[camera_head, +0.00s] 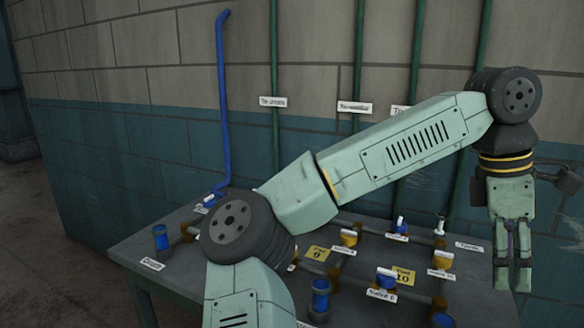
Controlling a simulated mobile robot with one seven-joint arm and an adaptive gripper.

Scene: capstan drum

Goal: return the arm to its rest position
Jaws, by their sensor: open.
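My arm rises from the bottom of the view, bends at a dark elbow joint, and reaches across to the upper right. From the wrist, my gripper (516,256) hangs down with its fingers pointing at the floor. It is at the right, in front of the table's right end. The fingers are apart and nothing shows between them.
A grey table (185,270) carries pipes, blue and yellow valves and labels; my arm hides part of it. A blue pipe (222,100) and several green pipes (274,60) run up the block wall (120,60). Floor shows clear at the left.

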